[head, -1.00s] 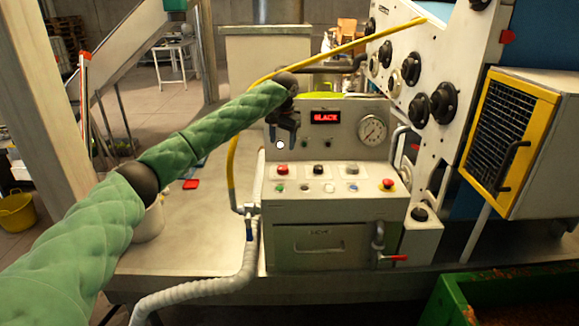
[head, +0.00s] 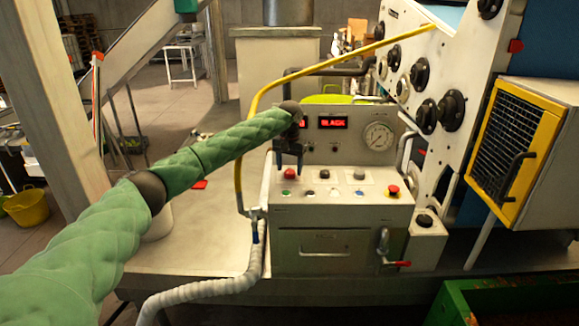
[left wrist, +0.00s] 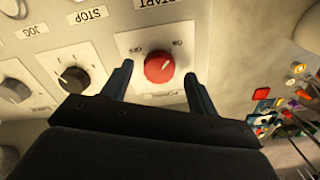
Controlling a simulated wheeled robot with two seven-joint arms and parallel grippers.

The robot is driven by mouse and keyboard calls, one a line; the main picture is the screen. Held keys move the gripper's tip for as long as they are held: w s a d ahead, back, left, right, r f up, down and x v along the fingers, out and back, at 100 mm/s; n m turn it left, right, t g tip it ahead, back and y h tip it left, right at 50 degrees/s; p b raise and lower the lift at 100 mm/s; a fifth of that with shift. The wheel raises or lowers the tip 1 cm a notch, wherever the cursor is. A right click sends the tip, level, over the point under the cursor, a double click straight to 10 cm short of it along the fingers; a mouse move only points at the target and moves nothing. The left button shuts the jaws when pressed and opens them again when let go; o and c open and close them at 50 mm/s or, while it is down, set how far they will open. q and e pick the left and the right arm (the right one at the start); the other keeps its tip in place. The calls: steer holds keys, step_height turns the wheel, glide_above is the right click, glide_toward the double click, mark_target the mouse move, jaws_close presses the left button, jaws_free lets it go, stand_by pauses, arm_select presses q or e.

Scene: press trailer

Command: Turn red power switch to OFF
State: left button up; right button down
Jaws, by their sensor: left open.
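The red power switch (head: 289,173) is a round red knob at the left end of the control box's sloped panel. In the left wrist view the red knob (left wrist: 159,67) sits on a white label plate with upside-down lettering; its pointer position is not clear. My left gripper (head: 290,163) is open just above the switch. In the left wrist view my left gripper (left wrist: 158,72) has one dark finger on each side of the knob, with visible gaps and nothing held. My right gripper is not in view.
A black knob (left wrist: 73,79) is beside the red switch. A red-and-yellow button (head: 393,191) is at the panel's right end. A gauge (head: 379,136) and red displays (head: 333,122) stand behind. A yellow pipe (head: 240,165) rises left of the box.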

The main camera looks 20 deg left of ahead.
arm_select(q)
steer(key=shift+f, duration=0.6)
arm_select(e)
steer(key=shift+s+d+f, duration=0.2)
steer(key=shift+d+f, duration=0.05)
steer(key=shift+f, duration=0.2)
arm_select(q)
steer(key=shift+d, duration=0.1)
steer(key=c, duration=1)
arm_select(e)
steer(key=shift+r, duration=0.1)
